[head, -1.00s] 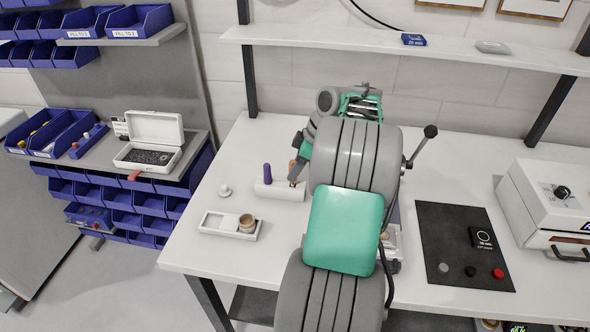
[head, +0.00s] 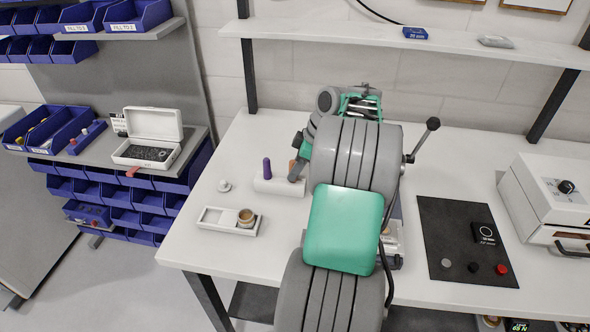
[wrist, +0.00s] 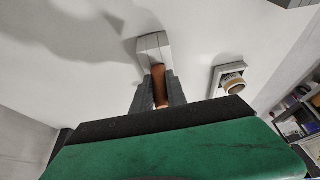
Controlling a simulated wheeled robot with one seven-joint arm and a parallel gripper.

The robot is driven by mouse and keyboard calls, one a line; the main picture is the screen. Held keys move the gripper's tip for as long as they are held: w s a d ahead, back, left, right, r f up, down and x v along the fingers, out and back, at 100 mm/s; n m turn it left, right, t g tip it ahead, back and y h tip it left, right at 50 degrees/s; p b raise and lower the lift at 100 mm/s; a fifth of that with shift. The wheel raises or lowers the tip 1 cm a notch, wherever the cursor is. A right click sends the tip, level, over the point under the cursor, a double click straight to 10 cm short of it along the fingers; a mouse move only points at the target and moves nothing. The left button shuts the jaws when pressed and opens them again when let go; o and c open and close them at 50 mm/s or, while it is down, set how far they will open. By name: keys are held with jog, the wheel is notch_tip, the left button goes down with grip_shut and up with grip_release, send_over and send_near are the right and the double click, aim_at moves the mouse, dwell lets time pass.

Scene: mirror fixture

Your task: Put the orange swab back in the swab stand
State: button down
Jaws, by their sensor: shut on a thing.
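The white swab stand (head: 268,185) lies on the bench left of my arm, with a purple swab (head: 267,168) upright in its left part. My gripper (head: 295,176) is at the stand's right end, shut on the orange swab (head: 292,166). In the wrist view the orange swab (wrist: 159,82) is between the two fingers and points at the stand (wrist: 153,44). Its far end meets the stand in that view; I cannot tell how deep it sits. My arm hides part of the stand's right end in the head view.
A white tray (head: 213,217) with a small jar (head: 246,217) stands in front of the stand. A small white knob-like piece (head: 224,185) lies to its left. A black mat (head: 455,250) and a white machine (head: 545,200) are on the right. The bench's left rear is clear.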

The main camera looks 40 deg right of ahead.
jog(key=shift+f, duration=0.1)
jog(key=c, duration=1.3)
grip_release()
jog(key=shift+o, duration=0.2)
jog(key=p+v, duration=0.1)
jog(key=v, duration=0.7)
jog(key=shift+f, duration=0.15)
